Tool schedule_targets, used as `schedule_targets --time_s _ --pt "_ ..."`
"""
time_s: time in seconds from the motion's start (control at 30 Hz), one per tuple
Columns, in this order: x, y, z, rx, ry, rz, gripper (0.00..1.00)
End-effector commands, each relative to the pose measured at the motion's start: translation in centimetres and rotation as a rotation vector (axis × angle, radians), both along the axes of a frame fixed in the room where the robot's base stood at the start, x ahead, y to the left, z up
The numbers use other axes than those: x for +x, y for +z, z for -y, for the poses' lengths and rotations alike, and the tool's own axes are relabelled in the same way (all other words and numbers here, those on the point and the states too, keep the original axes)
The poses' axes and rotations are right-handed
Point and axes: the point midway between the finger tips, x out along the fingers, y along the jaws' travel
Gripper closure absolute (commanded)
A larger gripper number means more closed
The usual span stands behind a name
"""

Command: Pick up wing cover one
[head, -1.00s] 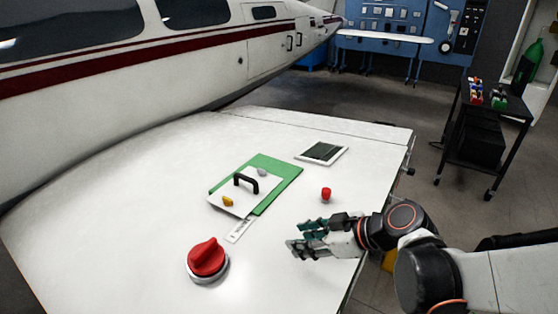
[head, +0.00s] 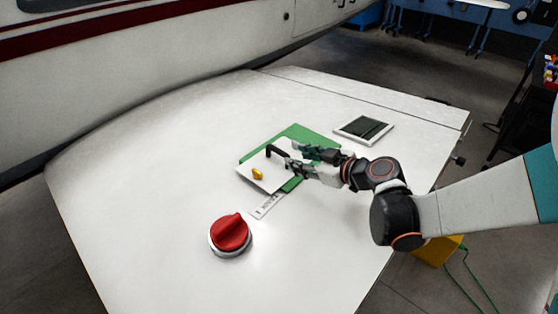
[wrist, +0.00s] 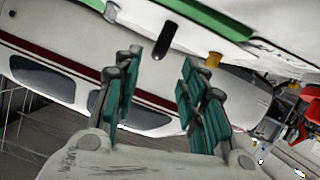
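The wing cover (head: 259,181) is a white panel with a black handle (head: 278,151) and a yellow knob (head: 258,174). It lies on the green sheet (head: 312,135) on the wing. My gripper (head: 290,157) is open and empty, with its fingertips close to the handle's right side. In the wrist view, the handle (wrist: 164,41) shows just beyond the gap between the fingers of my gripper (wrist: 162,75), apart from both. The yellow knob (wrist: 213,59) is beside the right finger there. My gripper hides part of the cover's right side in the head view.
A large red knob (head: 230,233) stands on the wing at the front. A dark-panelled white frame (head: 364,130) lies behind my gripper. A white labelled strip (head: 266,205) lies by the sheet. The aircraft body (head: 150,60) rises at the back; the wing's left part is clear.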

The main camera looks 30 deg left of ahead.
Motion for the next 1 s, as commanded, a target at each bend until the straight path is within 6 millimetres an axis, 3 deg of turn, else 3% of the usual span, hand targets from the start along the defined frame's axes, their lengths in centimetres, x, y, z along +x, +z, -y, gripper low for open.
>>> schedule_targets --time_s 0.1,0.47,0.73,1.0 --pt "0.7 -0.9 -1.8 0.000 0.001 0.000 0.62" --pt "1.5 -1.5 -3.9 0.000 0.000 0.000 0.62" --pt "2.8 -2.3 -7.4 -0.001 0.001 0.000 0.62" --pt "3.1 -2.3 -8.0 -0.001 -0.001 -0.001 0.62"
